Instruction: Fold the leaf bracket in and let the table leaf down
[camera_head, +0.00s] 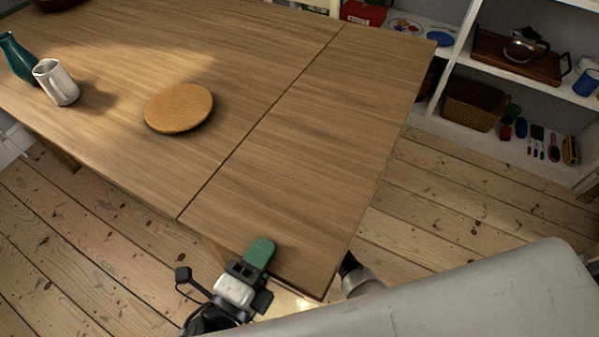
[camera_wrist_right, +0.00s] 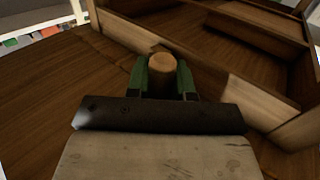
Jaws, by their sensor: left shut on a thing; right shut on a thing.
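The wooden table leaf (camera_head: 310,140) is up, level with the tabletop (camera_head: 215,50), with a dark seam between them. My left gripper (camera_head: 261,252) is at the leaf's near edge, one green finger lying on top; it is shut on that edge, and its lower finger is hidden. My right gripper (camera_wrist_right: 162,80) is under the table, its green fingers on both sides of a round wooden knob (camera_wrist_right: 163,66), shut on it. A pale wooden bar (camera_wrist_right: 245,103) runs behind the knob; I cannot tell if it is the leaf bracket. The leaf hides the right gripper in the head view.
A cork mat (camera_head: 178,108), a white mug (camera_head: 56,83) and a teal vase (camera_head: 17,58) stand on the fixed tabletop. The leaf's top is bare. White shelves (camera_head: 455,75) with a basket (camera_head: 473,104) and a tray stand beyond. Floorboards right of the leaf are clear.

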